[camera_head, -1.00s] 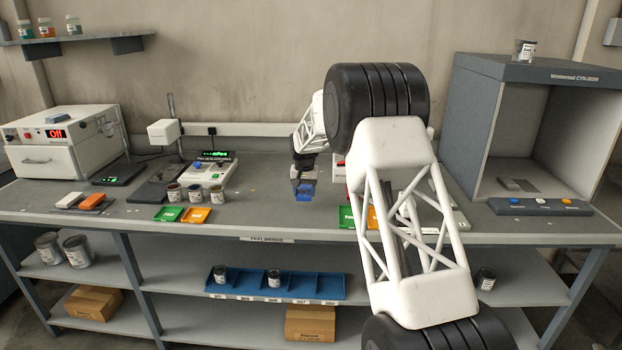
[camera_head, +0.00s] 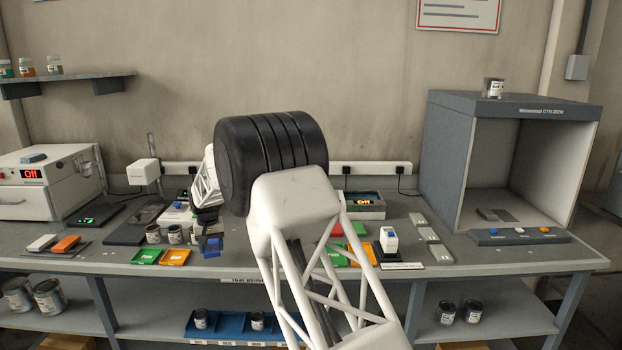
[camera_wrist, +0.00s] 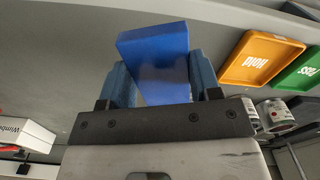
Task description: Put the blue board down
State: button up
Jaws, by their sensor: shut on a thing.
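My gripper (camera_head: 209,232) is shut on the blue board (camera_head: 211,245) over the bench, just right of the left orange tray. The wrist view shows my gripper (camera_wrist: 162,84) with a finger on each side of the blue board (camera_wrist: 155,62), which sticks out past the fingertips. Whether the board's far end touches the bench top cannot be told. In the wrist view an orange tray marked Hold (camera_wrist: 262,58) and a green tray marked Pass (camera_wrist: 302,72) lie to the right, apart from the board.
The left green tray (camera_head: 147,257) and orange tray (camera_head: 175,257) lie near the bench's front edge, with small cans (camera_head: 153,234) behind. More trays (camera_head: 361,254) and a white-topped device (camera_head: 389,240) stand right of my arm. A grey booth (camera_head: 447,165) stands at the right.

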jog(key=s+a+f+n, duration=0.2)
jog(key=s+a+f, duration=0.1)
jog(key=s+a, duration=0.5)
jog(key=s+a+f+n, duration=0.1)
jog(key=s+a+f, duration=0.1)
jog(key=s+a, duration=0.6)
jog(key=w+d+f+m, duration=0.1)
jog(key=d+f+m, duration=0.1)
jog(key=d+f, duration=1.25)
jog(key=w+d+f+m, duration=0.1)
jog(key=w+d+f, duration=0.1)
jog(key=d+f, duration=1.25)
jog(key=d+f+m, duration=0.3)
jog(key=d, duration=3.6)
jog(key=shift+w+f+m, duration=0.15)
jog(key=shift+w+m, duration=0.05)
jog(key=shift+m, duration=0.2)
jog(key=shift+d, duration=0.1)
